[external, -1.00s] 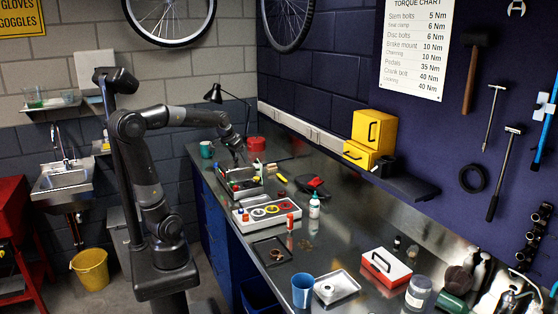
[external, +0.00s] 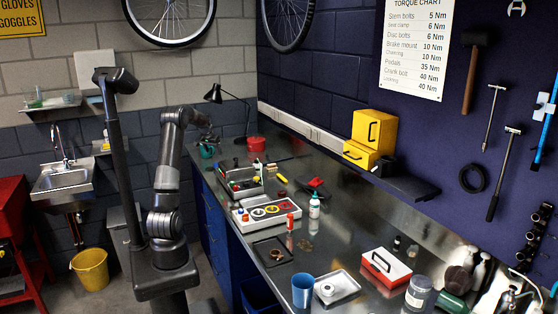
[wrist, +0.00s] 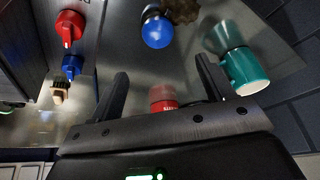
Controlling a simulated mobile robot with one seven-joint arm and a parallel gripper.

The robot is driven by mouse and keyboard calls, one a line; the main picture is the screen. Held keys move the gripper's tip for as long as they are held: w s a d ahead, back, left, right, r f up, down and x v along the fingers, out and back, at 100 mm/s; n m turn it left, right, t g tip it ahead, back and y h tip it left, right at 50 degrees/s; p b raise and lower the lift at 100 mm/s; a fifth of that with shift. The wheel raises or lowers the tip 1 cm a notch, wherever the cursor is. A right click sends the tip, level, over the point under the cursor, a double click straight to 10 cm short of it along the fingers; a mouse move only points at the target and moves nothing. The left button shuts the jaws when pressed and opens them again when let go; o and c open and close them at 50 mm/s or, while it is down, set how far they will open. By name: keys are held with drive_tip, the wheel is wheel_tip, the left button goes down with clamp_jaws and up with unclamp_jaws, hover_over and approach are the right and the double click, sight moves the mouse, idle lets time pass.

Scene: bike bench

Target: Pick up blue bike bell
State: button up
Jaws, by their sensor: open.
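A round, shiny blue dome that looks like the blue bike bell (wrist: 157,31) stands on the steel bench near the top of the wrist view. A small dark gap of bench lies between it and my fingertips. I cannot pick it out in the external view. My gripper (wrist: 161,68) is open, with its two dark fingers spread and pointing toward the bell. A red cylindrical thing (wrist: 162,97) shows between the fingers, and I cannot tell how far below them it is. In the external view my gripper is small and dark above the bench's far left end.
A brown lumpy thing (wrist: 181,10) is close behind the bell. Red (wrist: 68,27) and smaller blue (wrist: 72,66) items lie at left. A black lamp (external: 214,94) stands at the back.

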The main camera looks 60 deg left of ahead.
sight(216, 164)
drive_tip(key=x, duration=0.5)
drive_tip(key=shift+f, duration=0.25)
drive_tip(key=x, duration=0.5)
drive_tip(key=shift+s+d+f, duration=0.25)
drive_tip(key=shift+s+d, duration=0.05)
drive_tip(key=shift+c, duration=0.2)
drive_tip(key=c, duration=1)
